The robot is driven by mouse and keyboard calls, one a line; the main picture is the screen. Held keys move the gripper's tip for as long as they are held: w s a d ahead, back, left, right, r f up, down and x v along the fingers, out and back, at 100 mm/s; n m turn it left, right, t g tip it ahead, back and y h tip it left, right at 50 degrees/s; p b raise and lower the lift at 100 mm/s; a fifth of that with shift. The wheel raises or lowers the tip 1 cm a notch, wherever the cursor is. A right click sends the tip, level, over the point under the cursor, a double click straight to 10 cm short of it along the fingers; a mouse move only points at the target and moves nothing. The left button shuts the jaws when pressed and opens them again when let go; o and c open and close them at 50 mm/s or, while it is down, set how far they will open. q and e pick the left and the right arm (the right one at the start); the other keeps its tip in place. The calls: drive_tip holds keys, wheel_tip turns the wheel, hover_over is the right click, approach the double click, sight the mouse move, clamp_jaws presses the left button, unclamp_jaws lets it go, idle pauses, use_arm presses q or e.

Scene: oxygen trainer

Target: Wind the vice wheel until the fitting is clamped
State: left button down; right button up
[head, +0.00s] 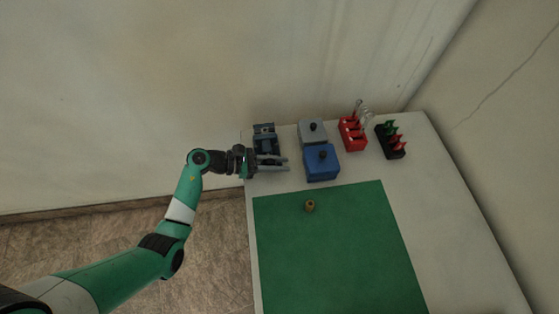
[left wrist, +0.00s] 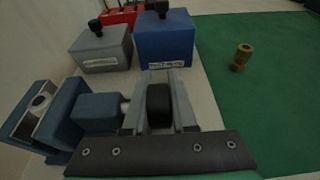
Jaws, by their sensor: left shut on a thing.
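The blue-grey vice (head: 264,132) stands at the back left corner of the table. In the left wrist view the vice (left wrist: 89,113) is at the left, with its pale jaw part beyond and a short shaft toward my gripper. My left gripper (head: 284,162) is at the near end of the vice. Its two grey fingers are shut on the black vice wheel (left wrist: 159,105), one on each side. A small round shape shows at the vice jaws, but I cannot tell whether it is a fitting. A small brass-coloured piece (head: 310,206) stands on the green mat, apart from the vice. My right gripper is out of view.
A grey box (head: 312,132) and a blue box (head: 322,165), each with a black knob, stand right of the vice. A red holder (head: 352,133) and a black rack (head: 390,145) are farther right. The green mat (head: 340,255) is mostly clear.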

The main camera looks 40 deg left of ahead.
use_arm(q)
drive_tip(key=c, duration=1)
unclamp_jaws()
drive_tip(key=p+v, duration=0.2)
drive_tip(key=v, duration=0.9)
drive_tip(key=shift+s+a, duration=0.25)
